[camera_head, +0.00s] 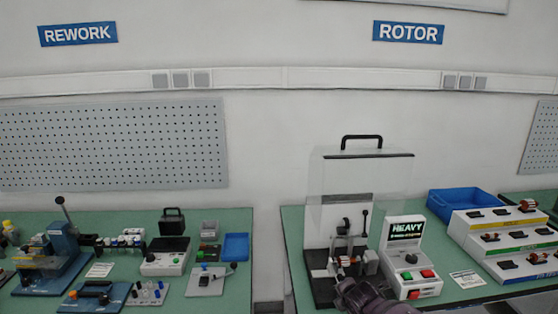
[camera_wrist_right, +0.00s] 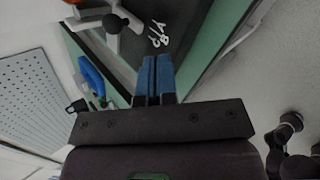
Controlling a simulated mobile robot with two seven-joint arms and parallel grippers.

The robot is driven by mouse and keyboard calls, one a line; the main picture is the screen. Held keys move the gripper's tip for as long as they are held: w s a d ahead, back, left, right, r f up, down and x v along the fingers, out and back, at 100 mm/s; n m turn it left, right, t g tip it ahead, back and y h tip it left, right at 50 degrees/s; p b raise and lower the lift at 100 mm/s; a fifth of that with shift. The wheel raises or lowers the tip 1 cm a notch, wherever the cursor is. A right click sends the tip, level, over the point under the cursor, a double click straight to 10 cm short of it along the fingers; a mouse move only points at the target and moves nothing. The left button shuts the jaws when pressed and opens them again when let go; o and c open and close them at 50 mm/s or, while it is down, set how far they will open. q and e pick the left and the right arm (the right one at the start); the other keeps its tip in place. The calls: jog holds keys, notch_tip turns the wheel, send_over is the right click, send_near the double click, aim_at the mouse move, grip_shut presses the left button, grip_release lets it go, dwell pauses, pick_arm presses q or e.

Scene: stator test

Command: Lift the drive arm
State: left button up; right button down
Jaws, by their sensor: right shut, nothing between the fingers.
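The test machine (camera_head: 322,285) stands on the right bench with its clear cover raised above it. A slim dark lever with a knob (camera_head: 365,213) stands upright at its right side; I cannot tell for certain whether this is the drive arm. A red and metallic part (camera_head: 345,261) sits low in the machine. My right arm reaches in front of the machine and hides part of its base. In the right wrist view my right gripper (camera_wrist_right: 156,60) has its blue fingers together, empty. A black ball knob on a grey arm (camera_wrist_right: 113,22) is ahead and left of the fingertips, apart from them. My left gripper is out of view.
A HEAVY tester box (camera_head: 407,262) with red and green buttons stands right of the machine. A gap separates this bench from the left bench (camera_head: 240,290), which holds several fixtures.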

jog(key=s+f+m+t+y+b, duration=0.1)
jog(key=s+f+m, duration=0.35)
jog(key=s, duration=0.55)
jog(key=s+f+m+y, duration=0.1)
jog(key=s+f+m, duration=0.4)
jog(key=s, duration=0.5)
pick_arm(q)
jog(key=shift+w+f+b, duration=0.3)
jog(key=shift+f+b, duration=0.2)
pick_arm(e)
jog(key=s+d+r+m+h, duration=0.1)
jog(key=s+d+m, duration=0.3)
jog(key=s, duration=0.6)
jog(key=s+d+r+m+t+h, duration=0.1)
jog(key=s+d+r+m, duration=0.3)
jog(key=s+m, duration=0.5)
jog(key=shift+s+t+h, duration=0.3)
jog(key=shift+s+h, duration=0.05)
jog(key=shift+h, duration=0.05)
